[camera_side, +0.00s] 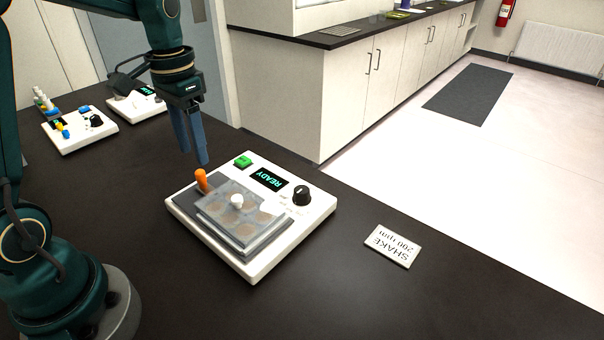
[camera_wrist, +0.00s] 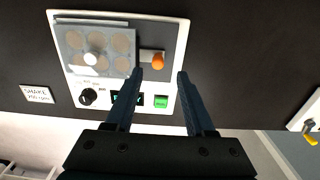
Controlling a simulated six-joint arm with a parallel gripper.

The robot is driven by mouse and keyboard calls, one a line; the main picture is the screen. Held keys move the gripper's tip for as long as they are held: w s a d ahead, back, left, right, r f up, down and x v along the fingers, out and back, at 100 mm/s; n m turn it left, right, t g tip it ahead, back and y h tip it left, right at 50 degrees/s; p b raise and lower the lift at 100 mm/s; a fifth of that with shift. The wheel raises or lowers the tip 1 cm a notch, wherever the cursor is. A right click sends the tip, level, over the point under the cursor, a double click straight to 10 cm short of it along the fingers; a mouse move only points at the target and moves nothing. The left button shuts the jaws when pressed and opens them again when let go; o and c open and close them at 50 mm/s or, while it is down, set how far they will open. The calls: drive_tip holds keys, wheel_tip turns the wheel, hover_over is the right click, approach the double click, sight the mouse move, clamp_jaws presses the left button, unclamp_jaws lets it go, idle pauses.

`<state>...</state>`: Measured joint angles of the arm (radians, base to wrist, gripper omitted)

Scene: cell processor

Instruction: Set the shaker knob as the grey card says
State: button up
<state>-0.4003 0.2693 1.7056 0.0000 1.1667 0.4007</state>
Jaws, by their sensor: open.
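The white shaker (camera_side: 262,262) stands on the dark bench, with a dark round knob (camera_side: 302,195) beside a display reading READY (camera_side: 271,180). The knob also shows in the wrist view (camera_wrist: 88,97), with small marks around it. A lidded plate with several round wells (camera_side: 262,216) sits on the shaker's platform. An orange lever (camera_side: 202,180) stands at the platform's edge, and a green button (camera_side: 243,161) is near the display. The grey card (camera_side: 393,246) reads SHAKE 200 rpm. My gripper (camera_side: 203,163) is open and empty, above the shaker near the orange lever, apart from the knob.
Two other white devices, one with a knob (camera_side: 79,129) and one behind it (camera_side: 137,104), stand at the back left. The bench around the grey card is clear. The bench edge runs along the right, with floor beyond.

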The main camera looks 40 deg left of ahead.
drive_tip(key=shift+o, duration=0.4)
drive_tip(key=shift+r, duration=0.1)
drive_tip(key=w+r, duration=0.1)
drive_tip(key=w, duration=0.1)
drive_tip(key=m, duration=0.7)
hover_over(301, 189)
wheel_tip(301, 189, down, 4)
drive_tip(key=shift+w+a+r, duration=0.1)
drive_tip(key=shift+r, duration=0.1)
drive_tip(key=shift+f, duration=2.65)
